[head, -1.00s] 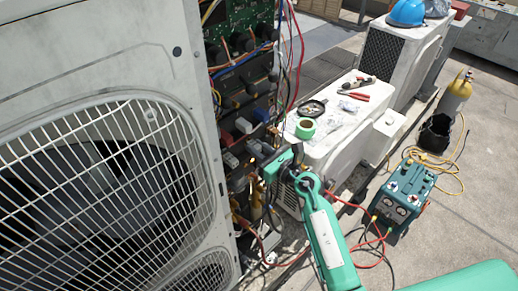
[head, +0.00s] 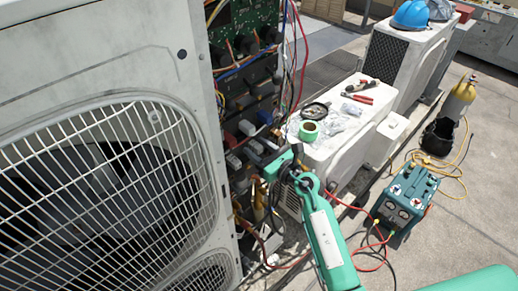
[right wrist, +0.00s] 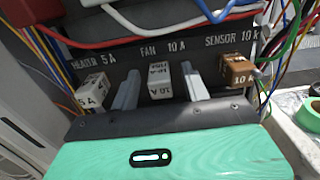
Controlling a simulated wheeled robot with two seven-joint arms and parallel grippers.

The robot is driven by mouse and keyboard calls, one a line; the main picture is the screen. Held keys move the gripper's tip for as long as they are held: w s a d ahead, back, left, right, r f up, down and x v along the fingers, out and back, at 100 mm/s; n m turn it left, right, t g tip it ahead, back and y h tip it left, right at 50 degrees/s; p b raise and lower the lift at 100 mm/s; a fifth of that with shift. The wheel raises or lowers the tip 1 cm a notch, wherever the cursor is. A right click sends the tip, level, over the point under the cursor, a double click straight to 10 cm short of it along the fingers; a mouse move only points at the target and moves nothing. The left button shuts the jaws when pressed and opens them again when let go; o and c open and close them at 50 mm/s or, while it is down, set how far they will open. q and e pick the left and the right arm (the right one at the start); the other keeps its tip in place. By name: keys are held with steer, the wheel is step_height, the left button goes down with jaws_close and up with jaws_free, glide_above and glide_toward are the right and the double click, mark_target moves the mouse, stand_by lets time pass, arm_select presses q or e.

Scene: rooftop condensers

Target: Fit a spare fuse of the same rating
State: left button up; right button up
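In the right wrist view, a dark panel (right wrist: 120,63) carries the labels HEATER 5 A, FAN 10 A and one starting SENSOR 10. A pale fuse block (right wrist: 160,84) marked 10 A stands below the FAN label. A white block (right wrist: 91,95) marked 5 A is at the left and a brown block (right wrist: 237,72) marked 10 is at the right. My right gripper (right wrist: 161,90) is open, its grey fingers on either side of the pale FAN block with gaps showing. In the head view it (head: 266,165) reaches into the open unit. My left gripper is out of view.
Loose wires (head: 292,60) hang by the open cabinet; a red and a white cable (right wrist: 165,30) cross above the labels. A white unit (head: 350,150) to the right holds green tape (head: 308,130), a dark round dish (head: 315,110), a clear bag and pliers (head: 360,98).

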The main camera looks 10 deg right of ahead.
steer(key=b+v, duration=0.4)
steer(key=v, duration=0.9)
step_height(320, 180, down, 20)
steer(key=d+m+h, duration=0.2)
steer(key=m+h, duration=0.1)
steer(key=m, duration=1)
steer(key=s+d+f+m+g+h, duration=0.1)
steer(key=s+f+m, duration=0.25)
steer(key=f, duration=0.35)
steer(key=s+d+f+m+g+h, duration=0.1)
steer(key=s+d+f+m+h, duration=0.1)
steer(key=f+m, duration=0.45)
steer(key=s+d+f+m+g+h, duration=0.1)
steer(key=s+f+m, duration=0.15)
steer(key=f, duration=0.55)
steer(key=s+d+f+m+g+h, duration=0.2)
steer(key=s+f+m+g, duration=0.55)
steer(key=s+f, duration=0.95)
steer(key=s+f+m+g, duration=0.1)
steer(key=s+f+m, duration=0.2)
steer(key=s, duration=0.7)
steer(key=s+f+m+g, duration=0.2)
steer(key=s+f+m, duration=0.2)
steer(key=s, duration=0.5)
steer(key=shift+s+d+h, duration=0.4)
